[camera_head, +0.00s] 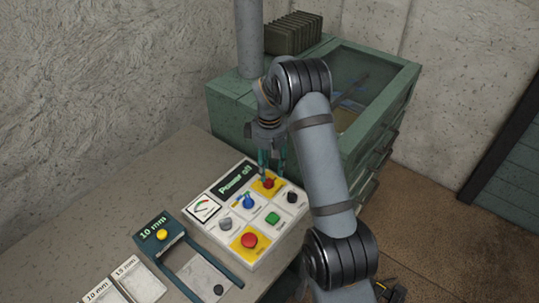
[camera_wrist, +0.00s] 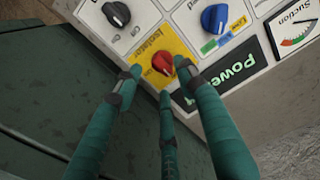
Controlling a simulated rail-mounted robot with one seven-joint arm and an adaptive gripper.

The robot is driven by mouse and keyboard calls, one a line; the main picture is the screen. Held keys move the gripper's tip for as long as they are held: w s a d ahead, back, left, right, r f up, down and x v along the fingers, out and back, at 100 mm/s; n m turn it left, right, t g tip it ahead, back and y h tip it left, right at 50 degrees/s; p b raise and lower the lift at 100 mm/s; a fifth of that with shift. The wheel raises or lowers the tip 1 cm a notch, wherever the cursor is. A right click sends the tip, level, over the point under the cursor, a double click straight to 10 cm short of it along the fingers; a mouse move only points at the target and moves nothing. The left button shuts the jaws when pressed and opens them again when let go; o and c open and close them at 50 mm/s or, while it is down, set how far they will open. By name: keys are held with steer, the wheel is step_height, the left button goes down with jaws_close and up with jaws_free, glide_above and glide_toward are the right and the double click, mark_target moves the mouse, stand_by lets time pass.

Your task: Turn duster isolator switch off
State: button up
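The duster isolator switch (camera_head: 268,184) is a red rotary knob on a yellow plate, at the back of the white control panel (camera_head: 222,236). In the wrist view the red knob (camera_wrist: 163,63) sits on its yellow label, with its pointer tilted. My gripper (camera_head: 271,165) points down over this knob. In the wrist view its green fingers (camera_wrist: 160,76) are spread open, with the tips around the knob. I cannot tell whether any tip touches it.
The panel also holds a blue knob (camera_head: 249,201), a red button (camera_head: 249,240), a green button (camera_head: 272,218), dark knobs and a suction gauge (camera_head: 203,209). A green cabinet (camera_head: 232,106) stands behind. Labelled trays (camera_head: 140,280) lie at the front left.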

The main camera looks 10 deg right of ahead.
mark_target(269, 178)
step_height(269, 178, up, 9)
stand_by(0.3)
stand_by(0.4)
step_height(269, 178, down, 12)
stand_by(0.4)
steer(key=shift+r, duration=0.15)
